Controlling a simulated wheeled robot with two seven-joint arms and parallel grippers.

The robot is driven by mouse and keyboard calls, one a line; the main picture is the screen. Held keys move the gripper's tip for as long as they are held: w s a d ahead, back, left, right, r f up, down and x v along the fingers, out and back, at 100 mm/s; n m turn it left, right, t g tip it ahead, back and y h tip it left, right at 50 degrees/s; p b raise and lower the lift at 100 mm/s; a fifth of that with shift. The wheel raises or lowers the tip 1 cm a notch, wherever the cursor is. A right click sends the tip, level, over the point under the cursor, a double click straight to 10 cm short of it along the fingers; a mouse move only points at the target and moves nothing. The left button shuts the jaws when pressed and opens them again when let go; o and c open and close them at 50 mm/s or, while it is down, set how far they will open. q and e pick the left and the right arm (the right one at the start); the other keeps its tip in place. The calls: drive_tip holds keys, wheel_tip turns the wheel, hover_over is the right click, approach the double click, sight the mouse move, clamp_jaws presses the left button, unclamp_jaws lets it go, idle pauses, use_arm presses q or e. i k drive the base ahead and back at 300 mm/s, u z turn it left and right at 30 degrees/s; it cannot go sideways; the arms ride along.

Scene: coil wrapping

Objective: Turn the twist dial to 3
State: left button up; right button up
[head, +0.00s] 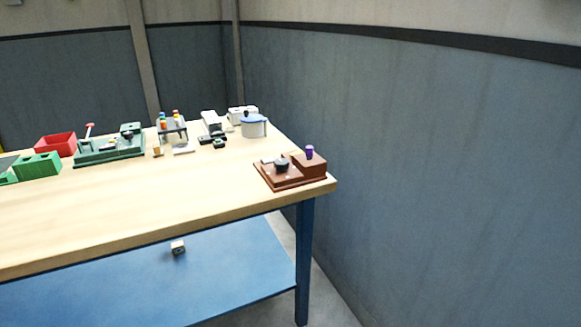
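A red-brown block unit (290,174) stands at the near right corner of the workbench. A dark round knob with a short pointer (281,164) sits on its lower left part, and it looks like a dial. A purple peg (309,152) stands upright on its higher right part. The numbers and the exact dial setting are too small to read. A green tray (110,150) further left also carries small dark parts that I cannot make out. Neither of my grippers is in view.
The wooden workbench (170,200) has a clear front strip. A red bin (56,144), green blocks (38,165), a rack with colored pieces (172,130) and a white pot with blue rim (254,126) stand along the back. A small block (178,247) lies on the blue lower shelf (230,270). A wall rises at right.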

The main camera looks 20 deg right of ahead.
sight(280, 165)
drive_tip(key=z, duration=0.75)
